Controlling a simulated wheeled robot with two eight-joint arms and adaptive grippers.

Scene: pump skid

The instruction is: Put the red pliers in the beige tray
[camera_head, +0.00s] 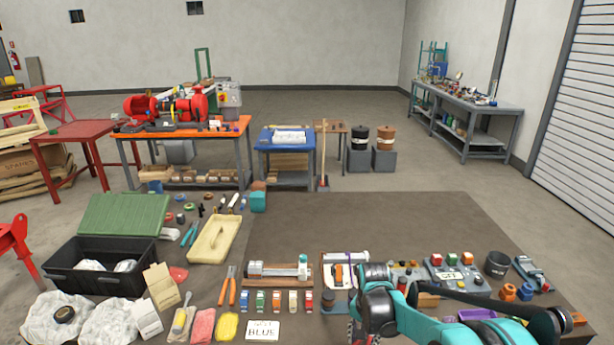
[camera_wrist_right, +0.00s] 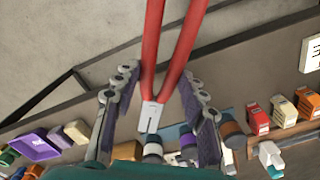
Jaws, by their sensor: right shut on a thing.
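The beige tray (camera_head: 203,250) lies on the brown bench left of centre in the head view, with a small dark tool inside it. The red pliers (camera_wrist_right: 183,58) are between the fingers of my right gripper (camera_wrist_right: 160,80) in the right wrist view. Their red handles reach up past the fingertips, and the grey metal end sits between the fingers. In the head view my right arm covers most of this gripper at the bottom, right of the tray; a bit of red shows beside the arm. My left gripper is not in view.
A vise-like fixture (camera_head: 277,272) and a row of coloured small boxes stand between tray and right arm. A black crate (camera_head: 95,278) with a green lid stands left. The bench's back middle is clear.

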